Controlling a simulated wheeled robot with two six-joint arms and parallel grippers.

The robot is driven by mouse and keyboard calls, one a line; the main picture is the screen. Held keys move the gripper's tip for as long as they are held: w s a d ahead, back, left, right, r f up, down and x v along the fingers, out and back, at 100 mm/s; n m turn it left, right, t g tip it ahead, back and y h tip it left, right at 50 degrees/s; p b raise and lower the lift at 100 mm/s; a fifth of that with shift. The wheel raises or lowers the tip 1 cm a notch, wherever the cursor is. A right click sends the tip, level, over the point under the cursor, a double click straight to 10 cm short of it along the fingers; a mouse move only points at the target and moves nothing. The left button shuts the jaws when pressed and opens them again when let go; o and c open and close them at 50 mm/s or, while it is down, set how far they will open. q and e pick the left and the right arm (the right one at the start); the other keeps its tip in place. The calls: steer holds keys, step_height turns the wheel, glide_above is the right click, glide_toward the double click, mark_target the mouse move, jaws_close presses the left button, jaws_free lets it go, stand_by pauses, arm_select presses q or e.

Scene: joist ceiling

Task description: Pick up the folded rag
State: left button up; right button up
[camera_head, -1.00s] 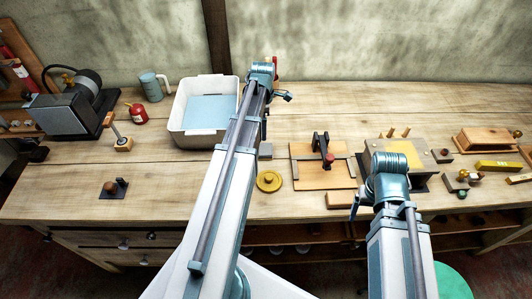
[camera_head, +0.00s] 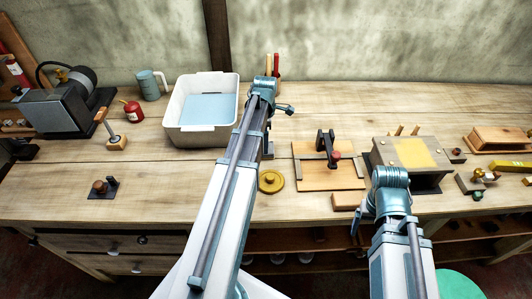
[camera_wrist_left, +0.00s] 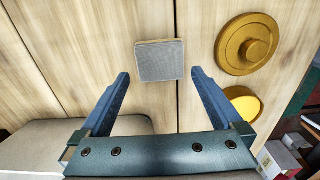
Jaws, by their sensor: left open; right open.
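A flat yellow square (camera_head: 416,153), which may be the folded rag, lies on top of a grey metal box (camera_head: 384,150) at the right. My right gripper (camera_head: 359,217) is near the bench's front edge, left of and in front of that box, and its fingers barely show. My left gripper (camera_wrist_left: 160,74) is open and empty in the left wrist view. Its fingers point toward a small grey square block (camera_wrist_left: 160,60) on the bench, which lies just beyond the fingertips and is not gripped. In the head view my left arm mostly hides this gripper.
A white basin (camera_head: 233,104) with a blue bottom stands left of my left arm. A round yellow knobbed disc (camera_head: 271,181) lies to the arm's right. A wooden board with a black clamp (camera_head: 326,148) sits between my arms. The bench at front left is mostly clear.

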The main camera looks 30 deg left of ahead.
arm_select(q)
step_height(320, 180, down, 4)
steer(key=b, duration=0.3)
steer(key=shift+d+f, duration=0.1)
steer(key=shift+d, duration=0.05)
steer(key=c, duration=1.2)
steer(key=shift+r, duration=0.2)
step_height(320, 180, up, 10)
steer(key=p, duration=1)
steer(key=shift+f, duration=0.1)
